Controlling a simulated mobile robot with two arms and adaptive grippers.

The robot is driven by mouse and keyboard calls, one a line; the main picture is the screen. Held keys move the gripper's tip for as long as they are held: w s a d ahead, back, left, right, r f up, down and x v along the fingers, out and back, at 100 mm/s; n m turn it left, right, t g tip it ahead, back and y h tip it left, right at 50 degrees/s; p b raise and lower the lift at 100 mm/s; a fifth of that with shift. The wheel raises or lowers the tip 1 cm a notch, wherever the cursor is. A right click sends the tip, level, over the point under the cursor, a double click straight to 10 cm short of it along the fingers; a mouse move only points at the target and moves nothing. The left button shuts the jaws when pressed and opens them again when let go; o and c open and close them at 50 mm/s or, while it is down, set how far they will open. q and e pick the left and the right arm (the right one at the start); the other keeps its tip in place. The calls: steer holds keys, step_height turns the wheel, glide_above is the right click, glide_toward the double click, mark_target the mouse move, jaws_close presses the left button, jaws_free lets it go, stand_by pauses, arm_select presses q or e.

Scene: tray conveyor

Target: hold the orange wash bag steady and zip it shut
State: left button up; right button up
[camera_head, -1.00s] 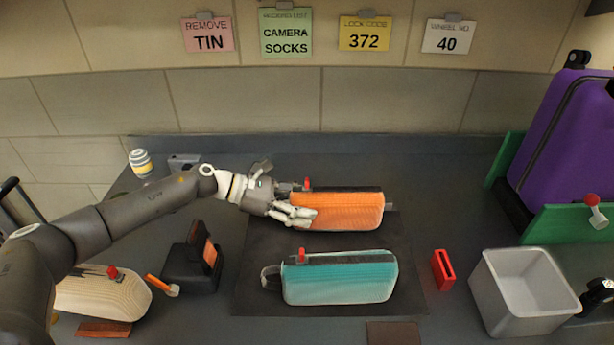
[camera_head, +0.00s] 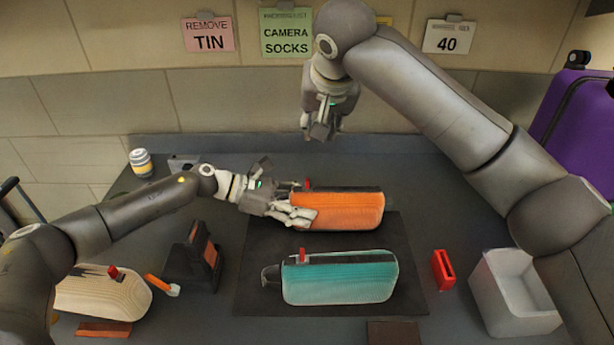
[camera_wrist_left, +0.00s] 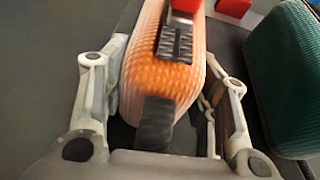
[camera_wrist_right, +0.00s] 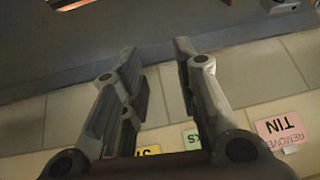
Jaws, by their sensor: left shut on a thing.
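The orange wash bag (camera_head: 345,210) lies on the dark mat, at its back part. My left gripper (camera_head: 298,212) is shut on the bag's left end; in the left wrist view its fingers stand on both sides of the orange bag (camera_wrist_left: 150,85). A red zip pull (camera_head: 307,183) shows at the bag's left end, on the dark zip strip, and also in the left wrist view (camera_wrist_left: 185,7). My right gripper (camera_head: 320,132) hangs above and behind the bag, in front of the wall. In the right wrist view the right fingers (camera_wrist_right: 158,70) are apart with nothing between them.
A teal bag (camera_head: 340,278) with a red pull lies in front of the orange one on the mat (camera_head: 412,290). A cream bag (camera_head: 100,297) is at left. A red holder (camera_head: 443,270) and a pale bin (camera_head: 512,310) stand at right. A purple suitcase (camera_head: 575,120) is at far right.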

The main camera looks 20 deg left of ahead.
steer(key=g+h, duration=0.1)
steer(key=h, duration=0.1)
glide_toward(307, 180)
step_height(307, 180, up, 3)
steer(key=shift+g, duration=0.3)
steer(key=x, duration=1.2)
steer(key=shift+s, duration=0.2)
jaws_close()
